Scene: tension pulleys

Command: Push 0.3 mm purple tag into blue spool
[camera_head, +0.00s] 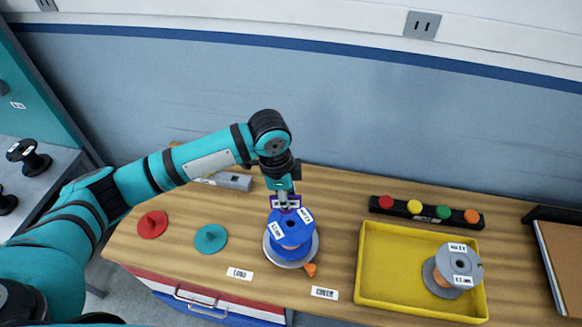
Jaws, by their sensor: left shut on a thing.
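The blue spool (290,240) stands upright on a round grey base on the wooden bench, with white labels on it. My left gripper (284,203) points down just above the spool's top. It is shut on the purple tag (292,202), which is at the spool's upper rim. I cannot tell whether the tag is touching the spool or partly in it. My right gripper is not in view.
A yellow tray (375,265) at right holds a grey spool (456,270). Behind it is a black bar (425,212) with coloured knobs. Red (152,224) and teal (211,238) discs lie at left. A small orange piece (310,269) lies by the base.

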